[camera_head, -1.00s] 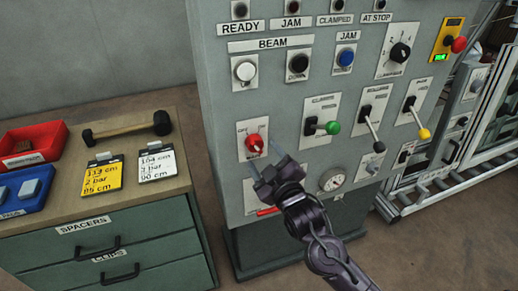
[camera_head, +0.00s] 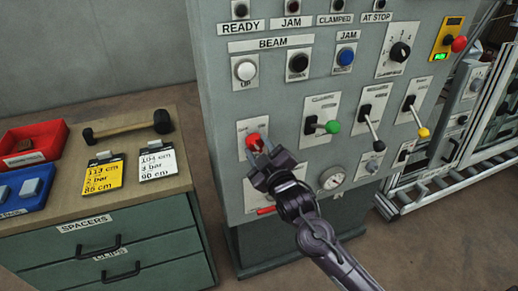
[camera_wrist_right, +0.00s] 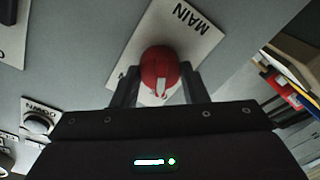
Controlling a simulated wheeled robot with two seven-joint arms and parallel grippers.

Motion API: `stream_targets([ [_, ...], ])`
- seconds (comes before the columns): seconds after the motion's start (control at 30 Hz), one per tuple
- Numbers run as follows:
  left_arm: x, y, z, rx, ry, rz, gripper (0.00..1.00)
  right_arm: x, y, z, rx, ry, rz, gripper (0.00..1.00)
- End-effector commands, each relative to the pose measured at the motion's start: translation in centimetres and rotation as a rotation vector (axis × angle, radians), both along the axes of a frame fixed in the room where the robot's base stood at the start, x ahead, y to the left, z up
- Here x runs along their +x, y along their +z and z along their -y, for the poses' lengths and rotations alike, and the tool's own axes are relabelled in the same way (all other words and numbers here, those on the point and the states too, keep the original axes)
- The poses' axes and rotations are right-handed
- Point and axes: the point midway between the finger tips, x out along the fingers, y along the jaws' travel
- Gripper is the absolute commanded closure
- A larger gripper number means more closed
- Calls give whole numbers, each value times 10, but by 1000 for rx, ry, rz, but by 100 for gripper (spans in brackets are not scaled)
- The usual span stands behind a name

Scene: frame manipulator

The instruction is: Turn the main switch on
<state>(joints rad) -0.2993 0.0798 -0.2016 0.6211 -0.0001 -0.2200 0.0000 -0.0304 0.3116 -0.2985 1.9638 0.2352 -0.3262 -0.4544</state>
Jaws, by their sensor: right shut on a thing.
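The main switch is a red rotary knob (camera_head: 253,141) on a pale plate on the front of the grey control panel (camera_head: 225,120). In the right wrist view the red knob (camera_wrist_right: 160,72) has a white mark and sits on a plate lettered MAIN (camera_wrist_right: 187,22). My right gripper (camera_head: 257,150) has its two fingers on either side of the knob and is shut on it. In the head view the fingers hide part of the knob and its plate. My left gripper is not in view.
Levers with green (camera_head: 332,127), black and yellow knobs stick out to the right of the switch. A drawer cabinet (camera_head: 110,245) with clipboards, a mallet (camera_head: 125,128) and bins stands at left.

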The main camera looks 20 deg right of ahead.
Motion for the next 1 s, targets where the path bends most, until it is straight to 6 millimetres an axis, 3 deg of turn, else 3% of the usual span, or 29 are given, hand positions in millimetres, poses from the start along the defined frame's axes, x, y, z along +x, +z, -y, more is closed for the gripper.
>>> stream_targets([
  [0.37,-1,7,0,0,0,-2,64,0,0,0,101,1,-7,83],
  [1.0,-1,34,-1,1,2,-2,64,0,0,0,669,-1,-26,83],
])
